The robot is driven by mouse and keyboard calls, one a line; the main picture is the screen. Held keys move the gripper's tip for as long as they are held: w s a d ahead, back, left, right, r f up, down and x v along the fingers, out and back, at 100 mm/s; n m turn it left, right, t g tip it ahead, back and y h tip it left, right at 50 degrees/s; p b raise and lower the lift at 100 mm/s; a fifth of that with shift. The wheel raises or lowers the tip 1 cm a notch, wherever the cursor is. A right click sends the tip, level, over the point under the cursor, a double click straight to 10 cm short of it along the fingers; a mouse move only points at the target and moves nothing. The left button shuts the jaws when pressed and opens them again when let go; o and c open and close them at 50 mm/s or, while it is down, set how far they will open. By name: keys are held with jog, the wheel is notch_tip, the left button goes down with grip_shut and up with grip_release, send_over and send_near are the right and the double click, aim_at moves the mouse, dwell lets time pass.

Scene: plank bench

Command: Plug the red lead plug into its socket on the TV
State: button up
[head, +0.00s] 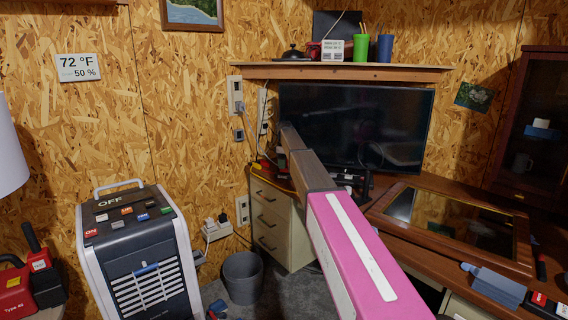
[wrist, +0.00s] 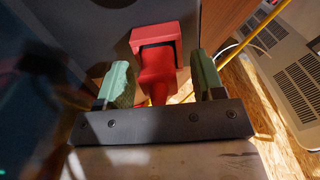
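The red lead plug (wrist: 156,72) shows in the wrist view between my gripper's (wrist: 161,74) two green fingers. A gap shows between the plug and each finger, so the gripper looks open around it. The plug's far end meets or overlaps the red-framed socket (wrist: 155,35) on the dark back of the TV (wrist: 85,20); how deep it sits cannot be told. In the head view the TV (head: 350,125) stands on the desk with its dark screen facing me. My arm reaches to its left edge, where the fingers, plug and socket are not clearly visible.
A shelf (head: 340,72) with cups runs above the TV. Yellow and white cables (wrist: 262,28) hang near the gripper's right side, by the particle-board wall. Drawers (head: 275,222) stand below the arm, and a framed glass panel (head: 450,222) lies on the desk at right.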

notch_tip(320, 180, up, 11)
jog(key=shift+f, duration=0.1)
dwell(0.7)
